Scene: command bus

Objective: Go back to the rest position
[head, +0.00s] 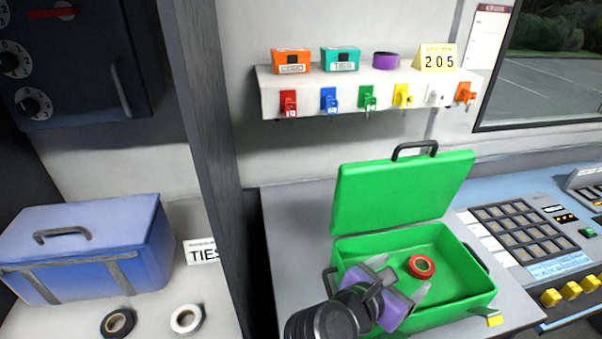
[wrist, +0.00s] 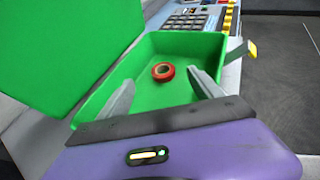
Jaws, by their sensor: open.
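My gripper (head: 404,289) is open and empty, over the near left part of the open green case (head: 455,310). In the wrist view its two grey fingers (wrist: 164,97) stand apart, with the case (wrist: 190,43) beyond and below them. A red tape roll (head: 422,266) lies flat on the case floor, apart from the fingers; it also shows between them in the wrist view (wrist: 163,71). The case lid (head: 400,192) stands raised at the back. My arm hides the case's near left corner.
A shelf (head: 370,88) with small boxes and several coloured keys hangs above the case. A dark post (head: 205,130) stands left, beyond it a blue box (head: 90,250) and black (head: 118,322) and white (head: 187,319) tape rolls. A button console (head: 520,235) is at right.

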